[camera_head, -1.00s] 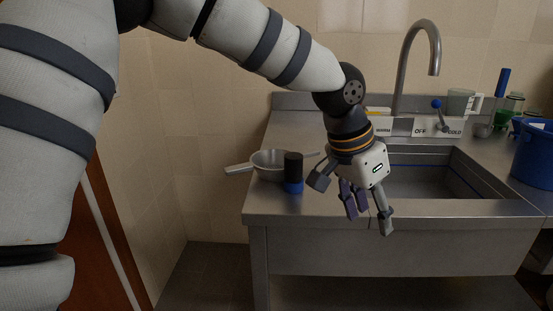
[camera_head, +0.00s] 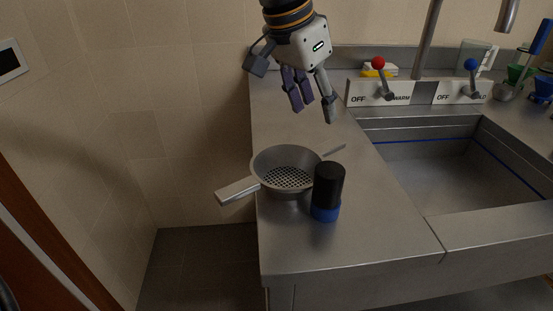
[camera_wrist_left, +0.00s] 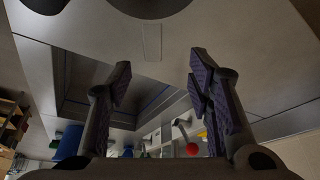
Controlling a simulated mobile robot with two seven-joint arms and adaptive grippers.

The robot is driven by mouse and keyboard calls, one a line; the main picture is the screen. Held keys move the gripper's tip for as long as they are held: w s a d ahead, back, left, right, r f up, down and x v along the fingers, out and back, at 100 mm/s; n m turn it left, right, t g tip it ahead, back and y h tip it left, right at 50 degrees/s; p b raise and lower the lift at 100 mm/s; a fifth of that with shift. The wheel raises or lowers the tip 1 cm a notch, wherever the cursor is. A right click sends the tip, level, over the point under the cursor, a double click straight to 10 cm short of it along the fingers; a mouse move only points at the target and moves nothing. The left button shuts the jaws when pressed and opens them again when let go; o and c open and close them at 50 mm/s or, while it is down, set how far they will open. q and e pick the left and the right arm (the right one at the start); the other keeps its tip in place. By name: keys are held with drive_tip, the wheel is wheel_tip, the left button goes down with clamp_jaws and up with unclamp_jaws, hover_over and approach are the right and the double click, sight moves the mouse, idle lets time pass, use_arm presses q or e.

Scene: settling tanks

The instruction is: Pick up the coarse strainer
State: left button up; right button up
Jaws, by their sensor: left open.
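The coarse strainer (camera_head: 288,180) is a grey metal bowl with a perforated bottom. It sits upright on the left part of the steel counter in the head view. Its flat handle (camera_head: 238,190) points left past the counter's edge, and a short tab sticks out on the right. My left gripper (camera_head: 312,111) is open and empty, held above the counter behind the strainer and apart from it. Its spread fingers also show in the left wrist view (camera_wrist_left: 162,78). I cannot tell whether the dark round shapes at that view's top include the strainer. My right gripper is out of view.
A black and blue cylinder (camera_head: 327,192) stands close by the strainer's right front side. The sink basin (camera_head: 450,175) opens to the right. Two tap levers, red-knobbed (camera_head: 379,64) and blue-knobbed (camera_head: 471,66), stand behind it. The counter (camera_head: 330,255) in front is clear.

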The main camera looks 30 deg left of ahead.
sight(331, 144)
use_arm(q)
drive_tip(key=x, duration=0.7)
drive_tip(key=d+x, duration=0.1)
drive_tip(key=x, duration=0.3)
drive_tip(key=shift+d+f+b, duration=0.1)
drive_tip(key=shift+f+b, duration=0.05)
drive_tip(key=shift+b, duration=0.2)
drive_tip(key=shift+s, duration=0.1)
clamp_jaws()
